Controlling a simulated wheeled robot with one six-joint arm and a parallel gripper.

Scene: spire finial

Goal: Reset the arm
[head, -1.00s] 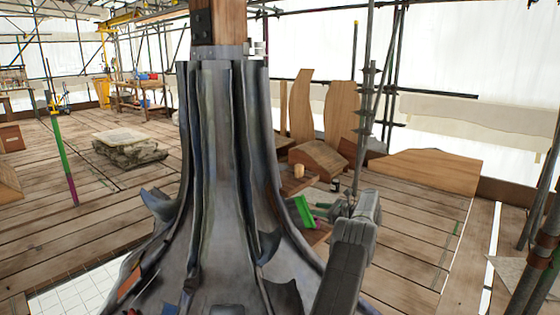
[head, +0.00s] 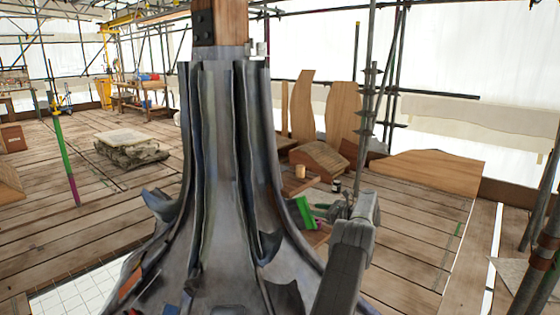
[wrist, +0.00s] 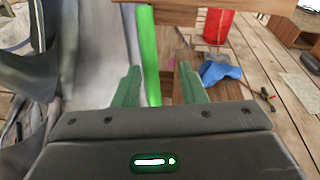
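My gripper (head: 318,209) is at the end of my arm, low beside the right flank of the grey lead-clad spire (head: 225,180) in the head view. In the wrist view, the two dark green fingers of my gripper (wrist: 158,67) stand apart with a gap between them. A bright green bar (wrist: 148,50) shows beyond that gap, nearer the left finger. It also shows as a bright green piece (head: 303,213) against the spire in the head view. I cannot tell whether a finger touches it. Nothing looks clamped between the fingers.
A wooden post (head: 219,22) rises from the spire top. A scaffold pole (head: 367,100) stands close behind my arm. Shaped boards (head: 341,118) and a small jar (head: 336,185) are behind. The wrist view shows a red bucket (wrist: 218,25) and blue cloth (wrist: 220,73). Planks at right are fairly clear.

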